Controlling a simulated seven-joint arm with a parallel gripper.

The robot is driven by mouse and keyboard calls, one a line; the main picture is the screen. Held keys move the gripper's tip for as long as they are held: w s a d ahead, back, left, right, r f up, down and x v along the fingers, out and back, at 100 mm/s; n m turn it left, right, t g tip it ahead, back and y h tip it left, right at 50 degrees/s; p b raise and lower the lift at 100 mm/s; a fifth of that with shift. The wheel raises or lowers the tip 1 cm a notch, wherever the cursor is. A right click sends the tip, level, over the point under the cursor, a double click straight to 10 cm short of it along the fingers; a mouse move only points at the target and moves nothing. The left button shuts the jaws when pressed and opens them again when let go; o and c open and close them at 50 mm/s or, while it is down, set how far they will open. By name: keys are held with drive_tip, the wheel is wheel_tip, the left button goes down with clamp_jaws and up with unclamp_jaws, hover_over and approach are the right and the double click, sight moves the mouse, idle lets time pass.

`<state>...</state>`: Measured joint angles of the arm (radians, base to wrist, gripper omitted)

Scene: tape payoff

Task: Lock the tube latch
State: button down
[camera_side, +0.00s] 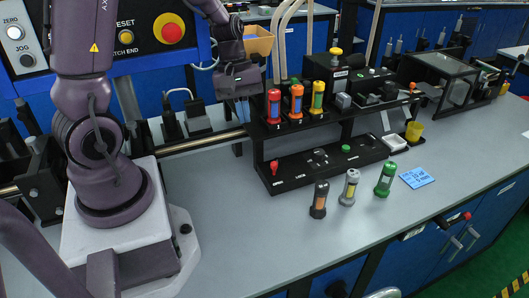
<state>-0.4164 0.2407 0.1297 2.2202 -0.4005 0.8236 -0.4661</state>
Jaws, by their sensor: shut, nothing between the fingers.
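A small red lever (274,167) stands up at the left end of a low black base (300,178), where white lettering seems to read "OPEN" and "LOCK". I take this lever as the tube latch; which of the two labels it is set to is too small to tell. A red-capped tube (273,108), an orange one (296,102) and a yellow one (318,98) stand upright in the black rack above it. My gripper (242,112) hangs left of the red tube, above and left of the lever, apart from it. It is shut and empty.
Three tubes stand on the grey table in front: an orange-and-black one (320,199), a grey one (349,187) and a green one (384,179). A blue note (416,177) lies to their right. A metal rail (205,142) runs left of the rack.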

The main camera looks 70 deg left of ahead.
drive_tip(key=w+a+f+n, duration=0.1)
drive_tip(key=n, duration=0.1)
drive_tip(key=w+a+f+n, duration=0.1)
drive_tip(key=n, duration=0.2)
drive_tip(key=w+a+f+n+t, duration=0.1)
drive_tip(key=n, duration=0.2)
drive_tip(key=shift+w+a+f, duration=0.1)
drive_tip(key=shift+w+f, duration=0.05)
drive_tip(key=shift+w, duration=0.05)
drive_tip(key=shift+f, duration=0.1)
drive_tip(key=x, duration=0.9)
drive_tip(key=shift+w+d+f, duration=0.15)
drive_tip(key=shift+d+f, duration=0.1)
drive_tip(key=shift+f, duration=0.05)
